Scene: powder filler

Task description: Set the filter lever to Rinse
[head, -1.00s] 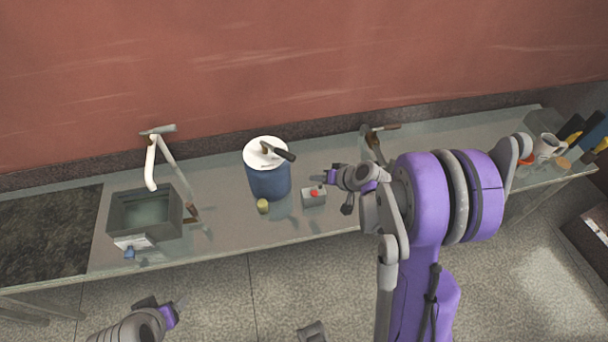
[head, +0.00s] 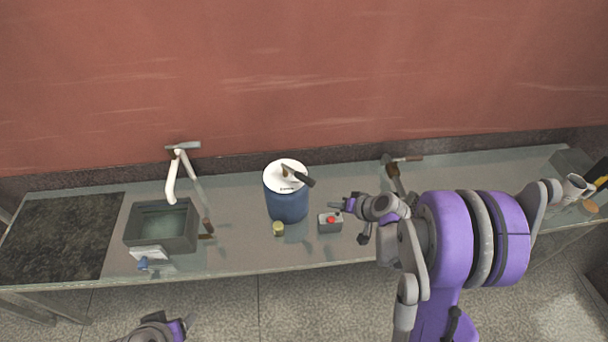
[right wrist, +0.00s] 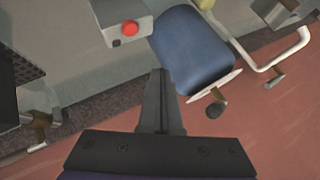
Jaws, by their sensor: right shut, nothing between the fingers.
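The filter is a blue cylinder (head: 286,206) with a white lid (head: 278,180), standing on the counter. Its lever (head: 306,180) has a dark handle pointing right and slightly towards the front. Marks on the lid are too small to read. My right gripper (head: 341,206) is shut and empty, to the right of the cylinder and apart from it. In the right wrist view its fingertips (right wrist: 156,72) show in front of the blue cylinder (right wrist: 190,48), with the lever's dark knob (right wrist: 215,109) to the right. My left gripper (head: 184,326) is low at the bottom edge, away from the counter.
A grey box with a red button (head: 331,220) sits just below my right gripper. A small yellowish cup (head: 278,229) stands in front of the filter. A sink (head: 137,238) with a white tap (head: 172,180) is at left. A brown-handled fixture (head: 394,172) stands behind right.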

